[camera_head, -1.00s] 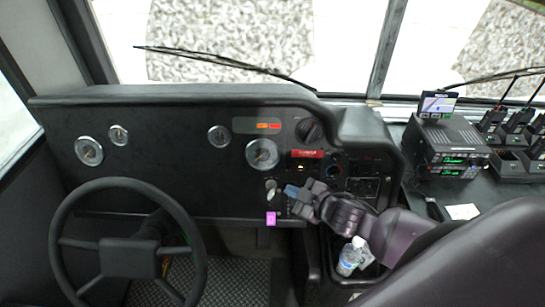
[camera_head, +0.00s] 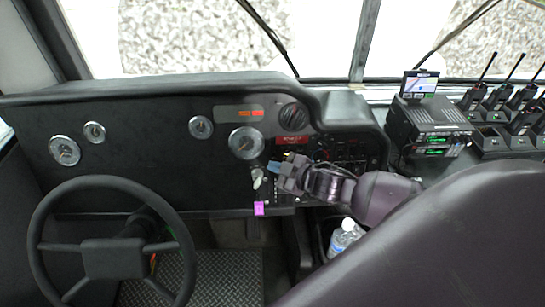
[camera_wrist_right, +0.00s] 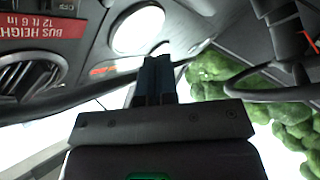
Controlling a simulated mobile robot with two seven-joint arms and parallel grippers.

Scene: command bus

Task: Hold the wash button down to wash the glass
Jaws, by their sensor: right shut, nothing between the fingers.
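My right gripper (camera_head: 274,167) is shut and empty, its blue fingertips at the dashboard panel (camera_head: 150,165), just below the large round gauge (camera_head: 246,142) and beside a small light knob (camera_head: 257,180). In the right wrist view the closed fingers (camera_wrist_right: 155,72) point at the panel, near a white round gauge (camera_wrist_right: 138,30). The wash button cannot be told apart; the fingertips hide that part of the panel. Whether they touch it is unclear. The windshield glass (camera_head: 330,30) spans the top, with two raised dark wipers (camera_head: 266,34) across it. My left gripper is not in view.
The steering wheel (camera_head: 38,235) is at the left. A red label (camera_head: 291,140) and a rotary knob (camera_head: 294,116) sit above my right gripper. A water bottle (camera_head: 343,238) stands below my arm. Radios (camera_head: 432,125) are at the right.

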